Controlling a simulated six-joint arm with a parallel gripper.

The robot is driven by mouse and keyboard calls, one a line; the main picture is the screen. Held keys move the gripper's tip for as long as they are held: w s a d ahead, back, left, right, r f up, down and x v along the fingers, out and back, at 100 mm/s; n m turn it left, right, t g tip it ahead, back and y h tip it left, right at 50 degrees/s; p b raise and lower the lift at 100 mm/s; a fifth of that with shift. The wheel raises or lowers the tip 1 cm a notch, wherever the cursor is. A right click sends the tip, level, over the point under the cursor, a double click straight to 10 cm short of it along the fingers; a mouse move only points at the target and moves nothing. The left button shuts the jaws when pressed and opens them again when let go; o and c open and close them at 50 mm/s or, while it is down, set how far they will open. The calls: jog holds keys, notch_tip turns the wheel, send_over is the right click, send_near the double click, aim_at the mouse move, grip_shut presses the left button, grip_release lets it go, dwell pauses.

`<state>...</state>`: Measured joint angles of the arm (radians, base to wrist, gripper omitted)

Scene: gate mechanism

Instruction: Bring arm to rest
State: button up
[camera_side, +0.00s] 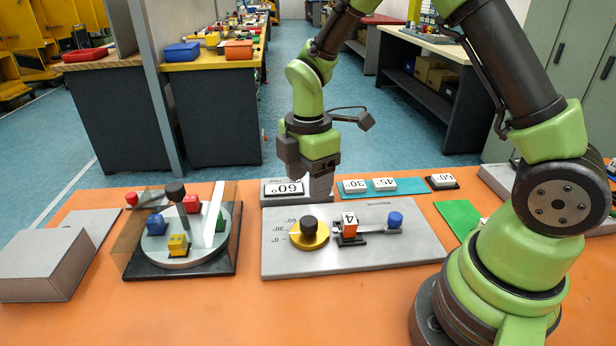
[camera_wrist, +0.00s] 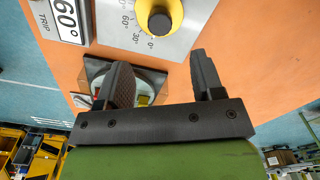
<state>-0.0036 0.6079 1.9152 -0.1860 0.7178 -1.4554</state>
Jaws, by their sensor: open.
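My gripper (camera_side: 305,168) points down at the far side of the table, by the block with the "60°" card (camera_side: 283,189). In the wrist view its two fingers (camera_wrist: 163,78) stand wide apart with nothing between them. In the side view the fingertips are hard to make out. The grey mechanism plate (camera_side: 370,262) lies in front of it, with a yellow dial (camera_side: 309,240) under a black knob. A cube marked "4" (camera_side: 349,222) sits in a black holder beside a blue knob (camera_side: 396,219).
At left is a round turntable (camera_side: 190,252) with coloured cubes, a clear panel and a red-ended lever. A grey box (camera_side: 45,265) stands further left. Cards "30°" and "45°" lie on a teal strip (camera_side: 411,186); another card (camera_side: 442,181) is beside it. The orange front area is clear.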

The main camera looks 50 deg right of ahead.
jog(key=s+a+r+m+t+y, duration=0.2)
jog(key=s+r+m+t, duration=0.5)
jog(key=s+r+m, duration=0.9)
notch_tip(320, 180, up, 2)
jog(key=m, duration=0.2)
jog(key=shift+a+m, duration=0.3)
jog(key=shift+m, duration=0.1)
